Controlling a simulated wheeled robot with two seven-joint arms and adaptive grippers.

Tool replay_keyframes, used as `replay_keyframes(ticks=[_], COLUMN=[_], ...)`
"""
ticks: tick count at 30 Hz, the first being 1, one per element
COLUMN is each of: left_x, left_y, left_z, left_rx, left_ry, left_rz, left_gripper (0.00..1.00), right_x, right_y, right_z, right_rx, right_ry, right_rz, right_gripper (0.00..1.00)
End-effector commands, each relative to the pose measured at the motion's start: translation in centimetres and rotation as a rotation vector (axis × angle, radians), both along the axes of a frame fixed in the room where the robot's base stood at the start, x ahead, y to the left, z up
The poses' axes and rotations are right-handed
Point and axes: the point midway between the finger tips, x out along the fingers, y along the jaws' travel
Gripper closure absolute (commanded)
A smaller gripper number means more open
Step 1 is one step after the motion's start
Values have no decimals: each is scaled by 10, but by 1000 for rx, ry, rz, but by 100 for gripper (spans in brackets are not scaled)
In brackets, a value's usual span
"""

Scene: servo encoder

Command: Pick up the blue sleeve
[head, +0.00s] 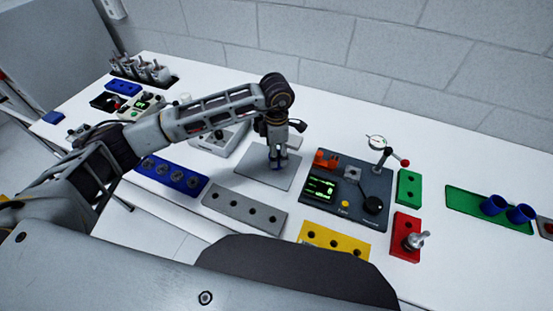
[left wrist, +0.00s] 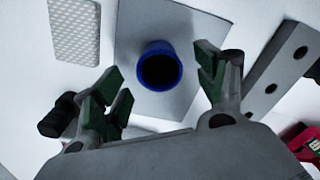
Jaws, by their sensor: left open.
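A blue sleeve (left wrist: 159,68) stands upright on a grey mat (left wrist: 187,108) in the left wrist view, its dark round opening facing the camera. My left gripper (left wrist: 162,82) is open, with one green-padded finger on each side of the sleeve and visible gaps between. In the head view my left gripper (head: 277,163) points down over the grey mat (head: 255,173) and mostly hides this sleeve. Two more blue sleeves (head: 493,205) (head: 521,214) are on a green tray (head: 462,201) at the right. My right gripper is not in view.
A grey holed block (head: 243,209), a blue block (head: 172,175) and a yellow block (head: 334,241) lie along the front. A red block (head: 405,237) and a green block (head: 409,188) are farther right.

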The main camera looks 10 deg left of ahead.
Motion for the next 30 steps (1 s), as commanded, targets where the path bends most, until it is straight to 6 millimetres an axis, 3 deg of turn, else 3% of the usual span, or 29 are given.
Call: replay_keyframes(ticks=[10, 26, 30], left_x=[0, 0, 0], left_y=[1, 1, 1], left_z=[-33, -36, -36], left_rx=[0, 0, 0], left_ry=[1, 1, 0], left_rz=[2, 1, 1], left_gripper=[28, 28, 46], right_x=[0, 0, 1], right_y=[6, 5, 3], right_z=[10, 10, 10], right_rx=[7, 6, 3], right_ry=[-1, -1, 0], right_rz=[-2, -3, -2], right_gripper=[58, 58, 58])
